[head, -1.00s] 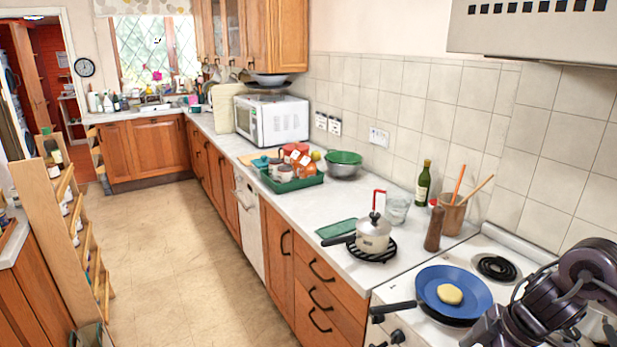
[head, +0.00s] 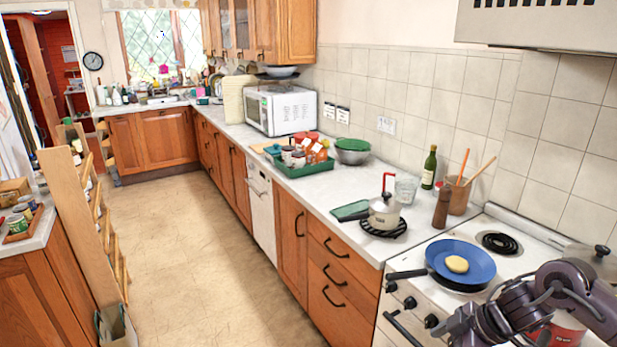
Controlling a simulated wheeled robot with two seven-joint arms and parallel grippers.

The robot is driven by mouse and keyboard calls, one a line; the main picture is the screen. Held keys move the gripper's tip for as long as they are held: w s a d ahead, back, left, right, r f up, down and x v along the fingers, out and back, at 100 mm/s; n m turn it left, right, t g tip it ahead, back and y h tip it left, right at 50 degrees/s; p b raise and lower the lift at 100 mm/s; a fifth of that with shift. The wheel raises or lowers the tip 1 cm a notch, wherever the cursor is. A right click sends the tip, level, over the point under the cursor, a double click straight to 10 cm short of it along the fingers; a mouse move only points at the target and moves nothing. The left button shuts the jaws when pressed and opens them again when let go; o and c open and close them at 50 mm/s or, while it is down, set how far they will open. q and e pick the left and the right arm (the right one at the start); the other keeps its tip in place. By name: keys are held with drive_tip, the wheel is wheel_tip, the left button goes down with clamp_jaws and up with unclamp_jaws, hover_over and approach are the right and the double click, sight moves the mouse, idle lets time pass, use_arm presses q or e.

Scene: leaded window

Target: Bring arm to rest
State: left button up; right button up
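My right arm (head: 535,308) comes in at the lower right corner, bent above the front of the stove. Its gripper lies outside the picture or is hidden, so its fingers do not show. My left arm and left gripper are not in view. A blue plate (head: 470,262) with a round yellow piece (head: 457,264) on it sits over a dark frying pan (head: 408,273) on the stove. A red and white can (head: 568,328) shows partly behind my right arm.
A kettle (head: 384,212) stands on a black trivet near the counter edge. A pepper mill (head: 441,207), a utensil pot (head: 459,194) and a green bottle (head: 429,168) stand beyond it. A green tray (head: 300,168) lies farther back. The floor (head: 185,260) is clear.

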drive_tip(key=w+a+f+m+t+b, duration=0.1)
drive_tip(key=w+a+f+m+t, duration=0.15)
drive_tip(key=f, duration=0.95)
drive_tip(key=w+a+f+m+t, duration=0.1)
drive_tip(key=f+m, duration=0.2)
drive_tip(key=f, duration=0.9)
drive_tip(key=s+d+f+m, duration=0.15)
drive_tip(key=s+f, duration=0.35)
drive_tip(key=f, duration=0.5)
drive_tip(key=s+f+m+g+h, duration=0.2)
drive_tip(key=s+f+m+h, duration=0.15)
drive_tip(key=s+f, duration=1.5)
use_arm(q)
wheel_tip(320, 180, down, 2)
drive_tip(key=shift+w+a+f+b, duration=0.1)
drive_tip(key=shift+b, duration=0.45)
use_arm(e)
drive_tip(key=s+a+f+g+h, duration=0.1)
drive_tip(key=s+f+g+h, duration=0.1)
drive_tip(key=s, duration=1.8)
drive_tip(key=shift+s+f+g, duration=0.3)
drive_tip(key=shift+f+g, duration=0.25)
drive_tip(key=shift+f, duration=0.05)
drive_tip(key=shift+m, duration=0.25)
